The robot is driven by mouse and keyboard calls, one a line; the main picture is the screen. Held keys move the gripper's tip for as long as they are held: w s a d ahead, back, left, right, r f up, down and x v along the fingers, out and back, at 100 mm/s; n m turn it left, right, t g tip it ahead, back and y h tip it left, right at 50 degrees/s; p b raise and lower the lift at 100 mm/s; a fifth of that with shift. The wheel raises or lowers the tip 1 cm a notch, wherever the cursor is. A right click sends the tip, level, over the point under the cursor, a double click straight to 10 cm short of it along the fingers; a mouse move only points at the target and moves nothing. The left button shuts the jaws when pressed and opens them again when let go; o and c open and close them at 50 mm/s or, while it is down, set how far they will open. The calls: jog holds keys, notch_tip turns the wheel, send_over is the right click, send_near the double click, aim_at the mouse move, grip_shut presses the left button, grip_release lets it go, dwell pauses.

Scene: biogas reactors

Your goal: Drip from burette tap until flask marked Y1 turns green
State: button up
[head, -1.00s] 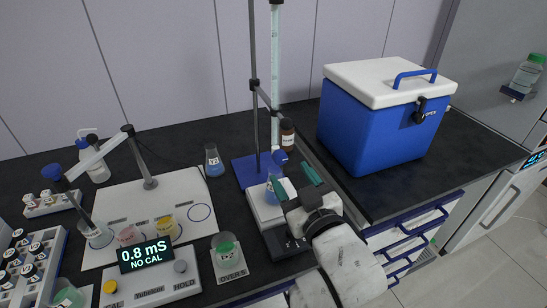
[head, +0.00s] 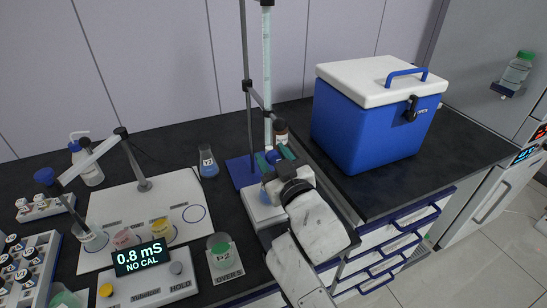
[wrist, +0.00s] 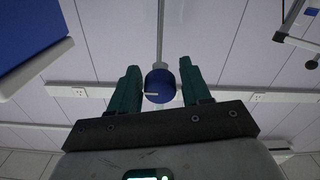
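The burette (head: 267,75) hangs upright on a stand with a blue base. Its blue tap (head: 271,157) sits between the green fingers of my gripper (head: 274,155). In the wrist view the round blue tap knob (wrist: 160,86) lies between the two fingers of my gripper (wrist: 162,86), with a narrow gap on each side; the gripper is open. A flask with bluish liquid (head: 265,190) stands on a white plate under the burette. My gripper mostly hides it, and its mark cannot be read. Another flask with bluish liquid and a label (head: 208,163) stands to the left.
A blue cooler with a white lid (head: 370,120) stands right of the burette. A brown bottle (head: 281,133) stands close behind the tap. A meter (head: 150,270), beakers on a white board, and a jar with green contents (head: 221,250) are at left.

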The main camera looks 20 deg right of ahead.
jog(key=c, duration=0.7)
jog(key=shift+c, duration=0.2)
jog(key=shift+m, duration=0.3)
jog(key=shift+a+f+m+b, duration=0.1)
jog(key=shift+m+b, duration=0.5)
jog(key=shift+m, duration=0.3)
jog(key=shift+m+b, duration=0.85)
jog(key=shift+m, duration=1.35)
jog(key=o, duration=1)
